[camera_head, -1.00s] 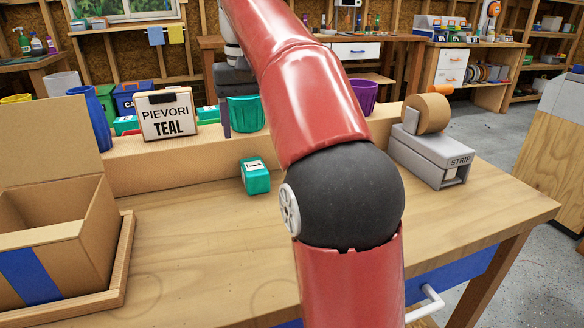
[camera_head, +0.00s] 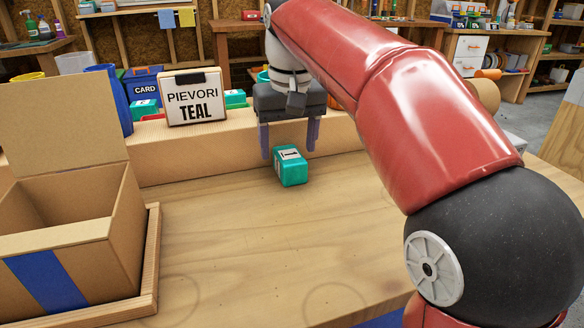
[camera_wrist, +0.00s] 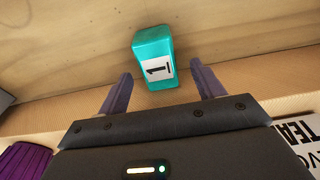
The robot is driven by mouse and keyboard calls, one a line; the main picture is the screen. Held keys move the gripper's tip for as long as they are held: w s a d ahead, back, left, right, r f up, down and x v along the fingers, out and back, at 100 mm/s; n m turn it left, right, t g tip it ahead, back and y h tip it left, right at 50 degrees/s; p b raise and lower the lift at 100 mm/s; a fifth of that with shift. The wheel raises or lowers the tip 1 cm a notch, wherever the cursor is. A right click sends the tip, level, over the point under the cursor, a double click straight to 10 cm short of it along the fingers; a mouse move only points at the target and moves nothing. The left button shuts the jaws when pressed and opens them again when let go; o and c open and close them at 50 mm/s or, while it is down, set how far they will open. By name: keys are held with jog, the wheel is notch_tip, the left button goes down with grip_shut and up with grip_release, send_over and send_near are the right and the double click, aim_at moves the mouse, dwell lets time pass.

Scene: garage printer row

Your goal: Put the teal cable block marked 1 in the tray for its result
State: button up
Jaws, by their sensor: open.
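The teal cable block marked 1 (camera_head: 291,167) lies on the wooden bench top in front of the raised ledge. In the wrist view the block (camera_wrist: 152,48) shows its white label with a black 1, ahead of and between my fingertips. My gripper (camera_head: 290,150) is open and empty, its two fingers pointing down just behind and above the block; it also shows in the wrist view (camera_wrist: 161,82). The fingers appear apart from the block. A sign reading "PIEVORI TEAL" (camera_head: 194,97) stands on the ledge. Which tray is for the result cannot be told.
An open cardboard box with a blue stripe (camera_head: 115,240) sits in a wooden tray (camera_head: 152,262) at the left. A blue bin marked CARD (camera_head: 143,86) and other teal blocks (camera_head: 235,98) stand behind the ledge (camera_head: 190,155). The bench front is clear.

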aim_at(290, 155)
notch_tip(290, 155, down, 3)
jog(key=shift+d+f, duration=0.1)
jog(key=shift+f, duration=0.1)
jog(key=c, duration=1.2)
jog(key=shift+r, duration=0.1)
jog(key=shift+s+r, duration=0.1)
jog(key=shift+r, duration=0.55)
notch_tip(290, 155, up, 6)
jog(key=shift+s+p, duration=0.1)
jog(key=shift+p, duration=0.65)
jog(key=s+d+b, duration=0.1)
jog(key=s, duration=0.5)
jog(key=s+d+b, duration=0.1)
jog(key=s+d, duration=0.1)
jog(key=s, duration=0.4)
jog(key=s+d+b, duration=0.1)
jog(key=s+d, duration=0.1)
jog(key=s, duration=0.4)
jog(key=shift+s+d+f, duration=0.25)
jog(key=shift+s, duration=0.1)
